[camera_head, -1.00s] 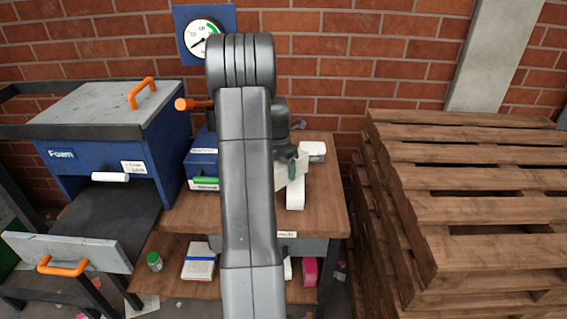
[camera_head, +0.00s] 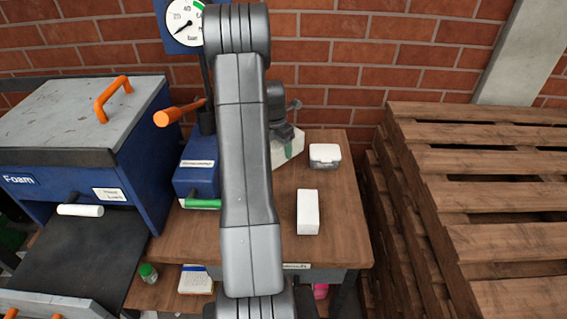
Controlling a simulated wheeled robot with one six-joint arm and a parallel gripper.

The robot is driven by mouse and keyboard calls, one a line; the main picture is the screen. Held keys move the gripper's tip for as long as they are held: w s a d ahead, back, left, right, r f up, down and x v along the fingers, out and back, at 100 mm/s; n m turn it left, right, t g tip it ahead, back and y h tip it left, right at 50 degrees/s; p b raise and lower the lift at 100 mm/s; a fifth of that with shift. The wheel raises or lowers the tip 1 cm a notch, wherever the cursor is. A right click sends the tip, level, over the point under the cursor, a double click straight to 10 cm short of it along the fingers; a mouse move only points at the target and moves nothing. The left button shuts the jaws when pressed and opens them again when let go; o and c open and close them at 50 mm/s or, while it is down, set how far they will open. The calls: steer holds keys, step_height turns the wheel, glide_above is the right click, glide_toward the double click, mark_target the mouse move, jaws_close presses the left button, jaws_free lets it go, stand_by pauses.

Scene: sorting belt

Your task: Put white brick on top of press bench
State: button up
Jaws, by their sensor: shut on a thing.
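My gripper (camera_head: 285,138) is above the back part of the wooden press bench (camera_head: 335,235), partly hidden behind my arm. It is shut on a whitish block, which I take for the white brick (camera_head: 281,156). Whether the block touches the bench top is unclear. Another white oblong block (camera_head: 308,212) lies on the bench top, apart from the gripper. The bench's front label (camera_head: 295,266) is partly covered by my arm.
A white lidded box (camera_head: 324,156) stands at the bench's back right. A blue press with an orange lever (camera_head: 172,115) and green handle (camera_head: 202,204) stands left. The blue Foam machine (camera_head: 70,150) is further left, stacked pallets (camera_head: 480,190) right. Bench top is clear around the oblong block.

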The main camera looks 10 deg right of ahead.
steer(key=shift+f, duration=2.65)
steer(key=shift+f, duration=0.25)
steer(key=o, duration=1.2)
steer(key=shift+r, duration=0.1)
steer(key=r, duration=0.4)
steer(key=a+r, duration=0.1)
steer(key=r, duration=0.7)
steer(key=shift+s+a+r, duration=0.1)
steer(key=shift+s+a, duration=0.05)
steer(key=shift+s, duration=0.25)
